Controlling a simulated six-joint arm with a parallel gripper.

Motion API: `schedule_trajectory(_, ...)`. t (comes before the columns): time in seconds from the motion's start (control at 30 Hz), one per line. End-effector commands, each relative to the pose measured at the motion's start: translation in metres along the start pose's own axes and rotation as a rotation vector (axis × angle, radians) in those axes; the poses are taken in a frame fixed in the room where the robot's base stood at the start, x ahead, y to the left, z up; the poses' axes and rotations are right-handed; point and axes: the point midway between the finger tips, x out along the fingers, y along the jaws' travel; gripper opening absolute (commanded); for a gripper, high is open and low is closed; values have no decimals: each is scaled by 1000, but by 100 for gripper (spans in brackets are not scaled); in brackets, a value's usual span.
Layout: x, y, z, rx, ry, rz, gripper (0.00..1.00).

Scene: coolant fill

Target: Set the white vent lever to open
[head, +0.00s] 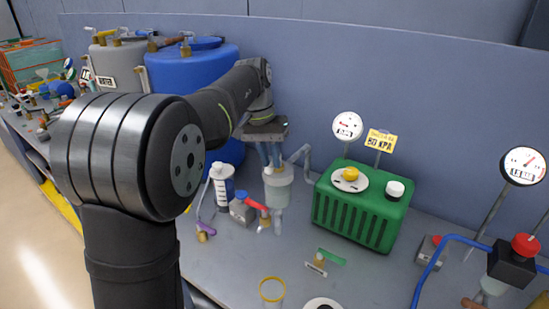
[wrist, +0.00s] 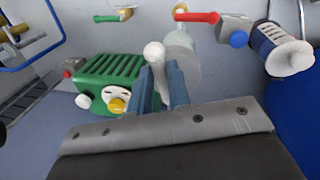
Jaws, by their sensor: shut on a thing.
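The white vent lever shows its round white knob (wrist: 154,51) in the wrist view, just past my fingertips and in front of a pale translucent vessel (wrist: 184,62). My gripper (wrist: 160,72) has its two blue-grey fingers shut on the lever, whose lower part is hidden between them. In the head view my gripper (head: 271,158) points down over the same vessel (head: 278,190), left of the green box. The lever itself cannot be made out there. Whether the lever stands at open or closed cannot be told.
The green ribbed box (head: 355,210) with yellow and white caps stands right of my gripper. A red-handled valve (head: 255,201) and a white-capped cylinder (head: 222,185) stand to the left. A grey pipe (head: 298,157) is close by. A blue drum (head: 190,75) stands behind left.

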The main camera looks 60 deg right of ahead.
Motion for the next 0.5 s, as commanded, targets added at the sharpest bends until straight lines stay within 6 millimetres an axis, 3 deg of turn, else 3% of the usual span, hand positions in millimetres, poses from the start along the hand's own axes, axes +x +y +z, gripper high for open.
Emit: schedule_trajectory(0.5,-4,-9,-3,219,-39,-2,0)
